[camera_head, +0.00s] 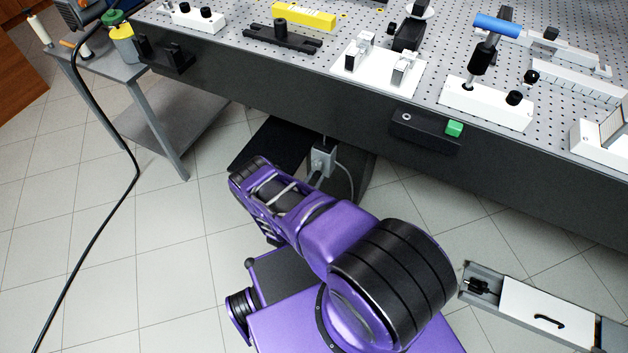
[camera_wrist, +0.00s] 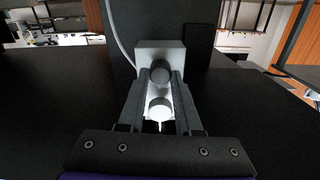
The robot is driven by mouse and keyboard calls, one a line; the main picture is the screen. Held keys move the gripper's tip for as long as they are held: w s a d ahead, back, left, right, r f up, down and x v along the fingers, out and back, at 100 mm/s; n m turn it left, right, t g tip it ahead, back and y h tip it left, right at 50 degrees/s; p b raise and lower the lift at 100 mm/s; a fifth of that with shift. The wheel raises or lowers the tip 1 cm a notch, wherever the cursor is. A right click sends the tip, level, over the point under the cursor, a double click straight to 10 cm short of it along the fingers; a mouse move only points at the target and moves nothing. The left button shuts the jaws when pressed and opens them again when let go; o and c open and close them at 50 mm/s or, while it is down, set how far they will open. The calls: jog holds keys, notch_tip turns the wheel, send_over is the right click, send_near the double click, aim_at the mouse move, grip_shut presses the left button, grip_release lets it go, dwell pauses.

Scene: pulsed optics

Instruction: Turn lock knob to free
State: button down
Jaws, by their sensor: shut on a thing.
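A small pale grey box (camera_head: 323,158) is mounted low under the table edge in the head view. It also shows in the wrist view (camera_wrist: 146,52). A dark round knob (camera_wrist: 160,70) stands out from its face, and a bright white round part (camera_wrist: 160,108) lies below it in the picture. My gripper (camera_wrist: 161,80) has its two fingers on either side of the dark knob and is shut on it. In the head view my purple arm reaches to the box and hides the knob. Any marking of the knob's position cannot be read.
The perforated optics table (camera_head: 365,20) carries mounts and a white base with a blue-handled part (camera_head: 485,100). A black control box with a green button (camera_head: 454,128) hangs on its front edge. A grey side table (camera_head: 150,100) and black cable (camera_head: 110,200) are at left.

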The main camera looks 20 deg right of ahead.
jog(key=n, duration=0.4)
jog(key=shift+n, duration=0.3)
jog(key=n, duration=0.3)
jog(key=shift+w+n, duration=0.1)
jog(key=shift+n, duration=0.2)
jog(key=n, duration=0.7)
jog(key=shift+w+a+f, duration=0.1)
jog(key=c, duration=0.6)
grip_release()
jog(key=shift+s+a, duration=0.2)
jog(key=shift+s, duration=0.05)
